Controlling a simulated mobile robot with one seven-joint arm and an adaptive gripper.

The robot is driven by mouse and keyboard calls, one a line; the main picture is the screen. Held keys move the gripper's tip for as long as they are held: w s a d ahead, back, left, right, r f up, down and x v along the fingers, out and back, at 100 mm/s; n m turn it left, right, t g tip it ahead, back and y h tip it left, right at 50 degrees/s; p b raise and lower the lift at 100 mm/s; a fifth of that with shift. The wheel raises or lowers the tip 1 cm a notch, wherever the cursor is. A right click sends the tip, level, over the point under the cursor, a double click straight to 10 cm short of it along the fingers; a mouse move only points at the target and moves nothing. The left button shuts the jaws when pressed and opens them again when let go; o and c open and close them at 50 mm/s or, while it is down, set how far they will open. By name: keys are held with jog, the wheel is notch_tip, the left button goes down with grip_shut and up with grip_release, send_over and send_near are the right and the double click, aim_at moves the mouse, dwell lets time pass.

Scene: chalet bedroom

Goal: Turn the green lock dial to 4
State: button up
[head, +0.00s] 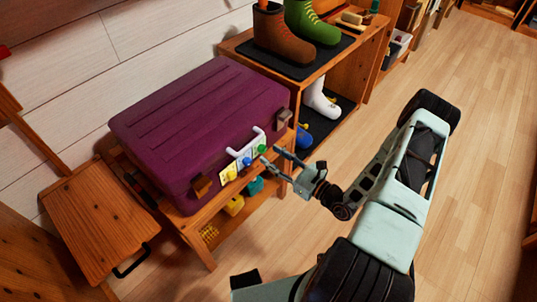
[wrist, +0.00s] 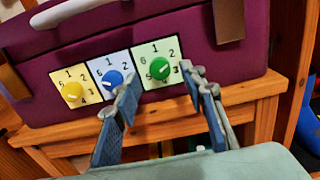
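A purple suitcase (head: 200,120) lies on a wooden bench, its front bearing three dial panels: yellow, blue and green. The green dial (wrist: 160,69) sits on the rightmost pale green panel (wrist: 142,53), with 1, 2 and 6 readable around it; it also shows in the head view (head: 262,149). A pale mark shows on the knob, but I cannot tell which number it points at. My gripper (wrist: 160,80) is open, its fingers apart on either side of the green dial's line in the wrist view, with no visible grip on it. In the head view my gripper (head: 271,156) is close in front of the panel.
The yellow dial (wrist: 73,91) and blue dial (wrist: 114,78) sit left of the green one. A pale handle (head: 246,145) is above the dials, and brown latches (head: 203,186) flank them. A shelf with boots (head: 282,35) stands at right. Floor at right is clear.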

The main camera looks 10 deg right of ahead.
aim_at(262, 149)
jog(key=shift+x, duration=1.2)
grip_shut()
jog(key=shift+m, duration=0.3)
